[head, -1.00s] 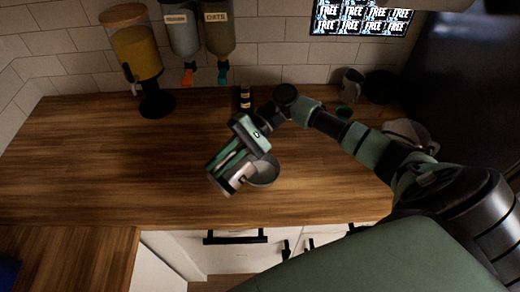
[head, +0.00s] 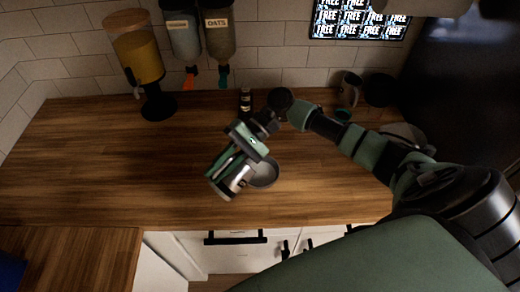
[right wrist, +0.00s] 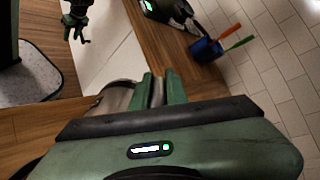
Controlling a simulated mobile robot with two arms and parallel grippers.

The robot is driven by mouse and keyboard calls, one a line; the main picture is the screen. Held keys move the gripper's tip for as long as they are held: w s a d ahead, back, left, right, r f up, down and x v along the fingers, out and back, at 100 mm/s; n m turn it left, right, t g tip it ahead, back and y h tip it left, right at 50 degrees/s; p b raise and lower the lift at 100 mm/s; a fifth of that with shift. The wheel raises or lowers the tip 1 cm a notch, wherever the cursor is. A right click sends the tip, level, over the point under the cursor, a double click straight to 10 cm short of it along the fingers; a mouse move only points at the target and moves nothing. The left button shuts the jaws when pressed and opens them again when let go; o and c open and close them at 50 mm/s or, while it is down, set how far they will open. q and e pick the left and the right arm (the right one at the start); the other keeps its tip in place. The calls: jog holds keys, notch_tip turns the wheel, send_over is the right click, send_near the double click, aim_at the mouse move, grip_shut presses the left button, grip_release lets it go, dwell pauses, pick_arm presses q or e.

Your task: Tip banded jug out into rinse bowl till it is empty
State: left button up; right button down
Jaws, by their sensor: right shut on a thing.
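The jug (head: 236,182), a shiny metal one, hangs in my right gripper (head: 236,160) above the counter, its body tilted. The gripper's fingers also show in the right wrist view (right wrist: 160,92), closed, with part of the jug beside them. The jug's contents and mouth cannot be made out. The grey rinse bowl (head: 265,174) stands on the wooden counter just right of the jug, partly hidden by the jug and gripper. My left gripper seems to show at the top of the right wrist view (right wrist: 176,14); its jaws are unclear. It is outside the head view.
A juice dispenser (head: 140,60) and hanging dispensers (head: 220,40) stand at the back left. A small dark bottle (head: 246,100) is behind my gripper, and a mug (head: 350,88) is at the back right. A blue utensil holder (right wrist: 206,49) shows in the wrist view.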

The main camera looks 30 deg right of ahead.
jog(key=shift+a+f, duration=0.15)
jog(key=a+f+h+p, duration=0.1)
jog(key=p, duration=0.2)
jog(key=shift+s+h+p, duration=0.15)
jog(key=shift+h+p, duration=0.15)
jog(key=shift+h, duration=0.1)
jog(key=a+f+h, duration=0.2)
jog(key=f+h, duration=0.1)
jog(key=a+f+t+h, duration=0.1)
jog(key=a+f+h, duration=0.4)
jog(key=f+h, duration=0.1)
jog(key=shift+s+a+f+h, duration=0.25)
jog(key=shift+s+h, duration=0.05)
jog(key=shift+s, duration=0.05)
jog(key=shift+a+f+t+h, duration=0.15)
jog(key=shift+f+t+h, duration=0.15)
jog(key=shift+f+h, duration=0.7)
